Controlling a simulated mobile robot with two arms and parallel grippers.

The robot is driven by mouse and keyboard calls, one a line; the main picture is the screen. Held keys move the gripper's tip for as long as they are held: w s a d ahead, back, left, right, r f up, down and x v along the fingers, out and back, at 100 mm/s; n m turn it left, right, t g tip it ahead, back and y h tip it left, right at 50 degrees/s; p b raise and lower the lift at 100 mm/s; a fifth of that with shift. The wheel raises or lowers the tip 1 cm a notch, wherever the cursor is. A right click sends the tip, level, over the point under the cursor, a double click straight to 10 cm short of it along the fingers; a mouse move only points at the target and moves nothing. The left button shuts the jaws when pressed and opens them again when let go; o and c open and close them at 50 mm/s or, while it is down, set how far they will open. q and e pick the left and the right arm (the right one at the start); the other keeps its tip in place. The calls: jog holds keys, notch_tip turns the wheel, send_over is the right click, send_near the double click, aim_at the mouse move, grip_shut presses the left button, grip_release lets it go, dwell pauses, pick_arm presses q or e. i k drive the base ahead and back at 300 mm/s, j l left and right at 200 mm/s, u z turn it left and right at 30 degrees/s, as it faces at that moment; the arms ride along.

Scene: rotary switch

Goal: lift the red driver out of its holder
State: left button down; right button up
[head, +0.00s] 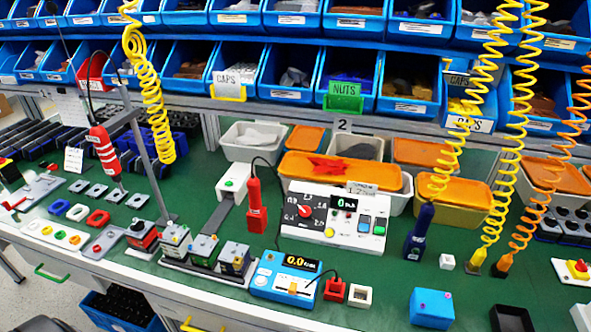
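Two red tools could be the red driver. One is a red tool with white bands (105,150), tilted slightly, at the left beside a grey post (148,150); its thin tip points down toward small grey plates. The other is a plain red upright tool (257,205) in the middle of the bench, with a black cable at its top. I cannot make out clearly how either sits in a holder. A dark blue tool (418,232) stands upright to the right of the white panel. Neither of my grippers shows in the head view.
A white panel with a red dial (334,218) stands right of the plain red tool. A blue meter (287,277) lies in front. Yellow coiled cords (153,95) hang at left and right. Blue bins (289,75) line the back.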

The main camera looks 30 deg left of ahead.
aim_at(253, 183)
jog(key=k+j+u, duration=0.15)
jog(key=j+u, duration=0.25)
jog(key=k+j+u, duration=0.1)
jog(key=j+u, duration=1)
jog(key=k, duration=0.05)
